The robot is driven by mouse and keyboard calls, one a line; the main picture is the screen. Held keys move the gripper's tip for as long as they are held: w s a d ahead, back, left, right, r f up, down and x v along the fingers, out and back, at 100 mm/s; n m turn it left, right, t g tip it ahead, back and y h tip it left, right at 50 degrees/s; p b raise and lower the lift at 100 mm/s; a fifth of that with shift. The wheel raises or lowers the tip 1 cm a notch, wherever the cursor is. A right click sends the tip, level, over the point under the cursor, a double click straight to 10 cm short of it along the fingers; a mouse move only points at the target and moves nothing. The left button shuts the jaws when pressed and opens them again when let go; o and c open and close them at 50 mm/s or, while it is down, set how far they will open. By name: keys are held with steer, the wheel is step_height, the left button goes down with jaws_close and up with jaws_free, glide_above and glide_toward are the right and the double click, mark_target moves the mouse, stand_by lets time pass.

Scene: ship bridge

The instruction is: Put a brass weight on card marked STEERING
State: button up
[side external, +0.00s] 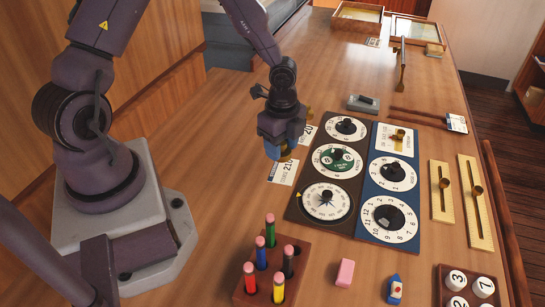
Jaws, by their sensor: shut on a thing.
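My gripper (280,149) points down at the left of the dial panels. It is shut on a brass-coloured thing (287,156), apparently a brass weight, mostly hidden by the fingers. It is over or just beside a white card ending in 210 (284,173); I cannot tell whether the weight touches it. Another white card, showing 20 (308,134), lies behind, with a brass piece (309,114) partly hidden by my gripper. A white card (383,139) with a brass knobbed piece (398,137) lies at the top of the blue panel. I cannot read STEERING on any card.
A dark panel (296,207) and a blue panel (368,238) carry several dials. A pencil block (264,295), pink eraser (345,272) and blue sharpener (394,289) stand in front. Brass rulers (443,205) lie right; a grey box (362,104) stands behind.

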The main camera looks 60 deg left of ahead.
mark_target(282, 175)
steer(key=shift+w+a, duration=0.15)
steer(key=shift+w, duration=0.05)
steer(key=shift+m, duration=0.3)
steer(key=shift+f, duration=3.05)
steer(key=shift+f, duration=0.4)
steer(key=o, duration=1.1)
steer(key=shift+o, duration=0.2)
steer(key=shift+r, duration=0.15)
